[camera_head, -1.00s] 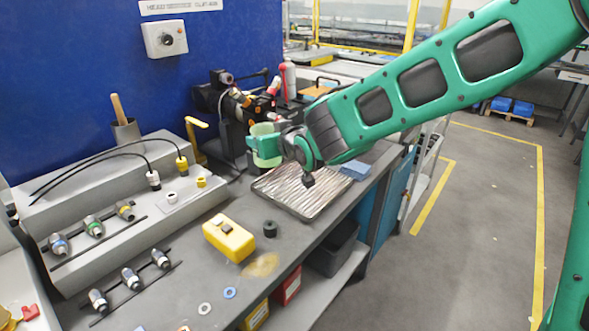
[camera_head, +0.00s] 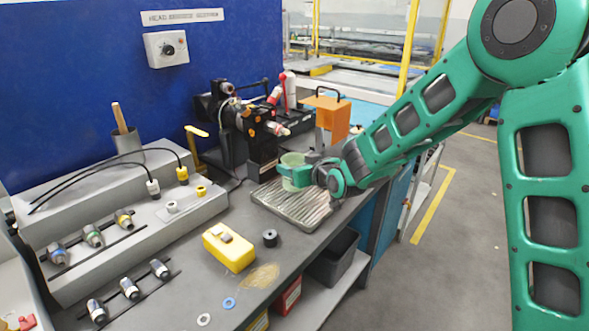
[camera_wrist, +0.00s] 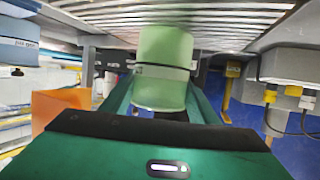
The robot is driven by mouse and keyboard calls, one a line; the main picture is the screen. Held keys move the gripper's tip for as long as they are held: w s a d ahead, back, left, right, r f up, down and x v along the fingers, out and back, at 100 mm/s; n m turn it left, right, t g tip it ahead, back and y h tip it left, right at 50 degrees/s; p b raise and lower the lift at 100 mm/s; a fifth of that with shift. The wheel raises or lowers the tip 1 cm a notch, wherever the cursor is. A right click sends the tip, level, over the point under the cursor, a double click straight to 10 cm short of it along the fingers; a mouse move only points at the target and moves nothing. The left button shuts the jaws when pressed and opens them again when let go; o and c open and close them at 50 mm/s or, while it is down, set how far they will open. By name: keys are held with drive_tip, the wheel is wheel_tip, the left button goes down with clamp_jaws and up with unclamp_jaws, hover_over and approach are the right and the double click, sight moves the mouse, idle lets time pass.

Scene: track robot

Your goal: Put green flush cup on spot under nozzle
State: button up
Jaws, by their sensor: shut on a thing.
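The green flush cup (camera_head: 292,161) is pale green and translucent and stands upright between the fingers of my gripper (camera_head: 297,177). It also shows large in the wrist view (camera_wrist: 162,62), with both fingers shut around it. The cup is over the ribbed metal tray (camera_head: 262,196); whether its base touches the tray I cannot tell. A black machine (camera_head: 240,125) with a nozzle-like part (camera_head: 277,128) stands behind and to the left of the cup. A marked spot under the nozzle cannot be made out.
An orange block (camera_head: 332,117) with a handle stands behind my wrist. A yellow box (camera_head: 229,248) and a black ring (camera_head: 270,238) sit left of the tray's front. A grey stepped rack (camera_head: 150,225) fills the left. The tray's front half is bare.

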drive_tip(key=shift+f, duration=0.25)
drive_tip(key=o, duration=1)
drive_tip(key=shift+o, duration=0.2)
drive_tip(key=shift+s+r, duration=0.15)
drive_tip(key=v, duration=1.1)
drive_tip(key=shift+s+d, duration=0.3)
drive_tip(key=shift+r, duration=0.1)
